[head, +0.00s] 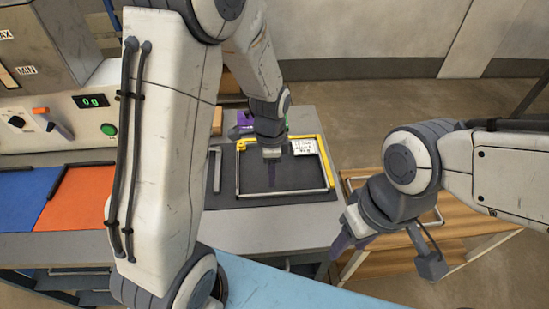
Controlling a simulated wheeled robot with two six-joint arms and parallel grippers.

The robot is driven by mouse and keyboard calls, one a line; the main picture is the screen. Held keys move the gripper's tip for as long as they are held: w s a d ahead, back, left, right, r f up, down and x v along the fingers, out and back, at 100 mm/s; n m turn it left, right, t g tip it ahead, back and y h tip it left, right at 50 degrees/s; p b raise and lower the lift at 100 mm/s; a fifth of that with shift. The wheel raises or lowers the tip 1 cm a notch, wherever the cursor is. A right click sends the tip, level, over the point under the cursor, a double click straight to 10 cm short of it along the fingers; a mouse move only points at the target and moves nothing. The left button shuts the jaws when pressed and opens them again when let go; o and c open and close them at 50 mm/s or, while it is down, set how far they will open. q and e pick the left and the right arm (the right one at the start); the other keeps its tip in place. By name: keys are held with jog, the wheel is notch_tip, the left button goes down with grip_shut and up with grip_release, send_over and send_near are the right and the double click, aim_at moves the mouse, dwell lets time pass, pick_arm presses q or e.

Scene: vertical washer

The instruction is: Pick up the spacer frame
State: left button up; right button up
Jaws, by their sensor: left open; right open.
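The spacer frame (280,194) is a thin rectangle with grey metal sides and a yellow top edge and right corner. It lies on a dark mat (225,200) on the grey table. My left gripper (271,178) points down over the inside of the frame, near its upper middle. It is open and seems to hold nothing; its height above the mat is hard to tell. My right gripper (347,238) is open and empty, to the right of the frame beyond the table's edge. My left arm hides the area left of the mat.
A white written label (303,146) lies by the frame's top right. A short grey bar (217,170) lies left of the frame. A wooden bench (385,250) stands at right; a machine with a control panel (80,115) stands at left.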

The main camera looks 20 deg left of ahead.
aim_at(270, 193)
pick_arm(q)
jog(key=f, duration=0.4)
jog(key=f+p, duration=0.1)
jog(key=f, duration=0.4)
jog(key=shift+s+a, duration=0.1)
jog(key=shift+a, duration=0.1)
grip_shut()
